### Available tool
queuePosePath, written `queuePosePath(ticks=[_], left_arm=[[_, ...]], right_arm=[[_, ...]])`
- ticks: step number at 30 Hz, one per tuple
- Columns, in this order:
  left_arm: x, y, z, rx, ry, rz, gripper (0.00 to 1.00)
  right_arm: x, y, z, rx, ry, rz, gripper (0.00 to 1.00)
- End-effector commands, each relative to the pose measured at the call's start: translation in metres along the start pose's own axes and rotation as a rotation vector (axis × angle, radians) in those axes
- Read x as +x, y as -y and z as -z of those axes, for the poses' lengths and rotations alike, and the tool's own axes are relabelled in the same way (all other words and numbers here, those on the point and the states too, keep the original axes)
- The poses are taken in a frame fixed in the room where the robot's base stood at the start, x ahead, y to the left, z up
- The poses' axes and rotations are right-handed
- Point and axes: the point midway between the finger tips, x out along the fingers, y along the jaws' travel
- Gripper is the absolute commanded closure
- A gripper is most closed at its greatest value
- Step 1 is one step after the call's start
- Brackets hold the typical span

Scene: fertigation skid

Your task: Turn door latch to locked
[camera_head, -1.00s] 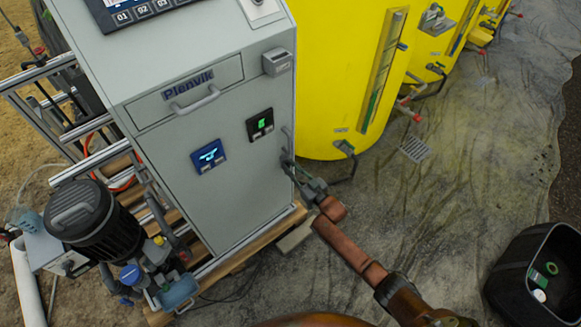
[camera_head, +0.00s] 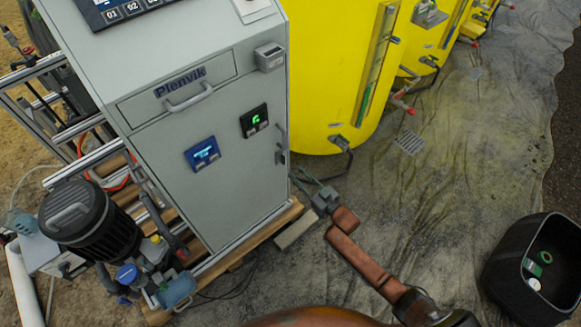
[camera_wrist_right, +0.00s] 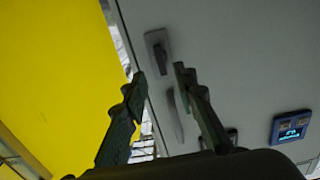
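The grey cabinet door (camera_head: 237,179) is shut flush in the head view. Its latch (camera_head: 281,158) is small, near the door's right edge, below the upright pull handle (camera_head: 282,131). In the right wrist view the latch (camera_wrist_right: 158,53) is a grey plate with a darker lever lying roughly along it; the pull handle (camera_wrist_right: 174,114) shows between the fingers. My right gripper (camera_head: 306,179) is right of and below the latch, apart from it. In the wrist view its fingers (camera_wrist_right: 158,79) are spread and empty, just short of the latch in the picture. My left gripper is out of view.
Yellow tanks (camera_head: 335,70) stand right of the cabinet. A black pump (camera_head: 92,220) and pipework sit at its lower left, on a wooden pallet (camera_head: 245,243). A black bin (camera_head: 540,265) stands at lower right. The ground sheet between is mostly clear.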

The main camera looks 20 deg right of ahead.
Motion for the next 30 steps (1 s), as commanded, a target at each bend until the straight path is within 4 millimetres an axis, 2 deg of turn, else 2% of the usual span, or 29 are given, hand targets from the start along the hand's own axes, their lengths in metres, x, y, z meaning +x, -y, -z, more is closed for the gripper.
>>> queuePosePath(ticks=[3,9,26,28,30], left_arm=[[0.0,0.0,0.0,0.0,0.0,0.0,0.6],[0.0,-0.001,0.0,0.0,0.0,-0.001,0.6],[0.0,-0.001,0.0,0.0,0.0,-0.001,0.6],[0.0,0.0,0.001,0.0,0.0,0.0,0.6],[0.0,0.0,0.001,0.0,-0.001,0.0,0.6]], right_arm=[[-0.021,0.0,-0.001,0.0,0.001,0.0,0.74],[-0.037,0.0,0.0,-0.001,0.0,0.0,0.74],[-0.038,0.0,0.0,0.0,0.0,0.0,0.74],[-0.041,0.0,-0.004,0.001,0.01,-0.003,0.74],[-0.047,0.0,-0.019,0.005,0.042,-0.014,0.74]])
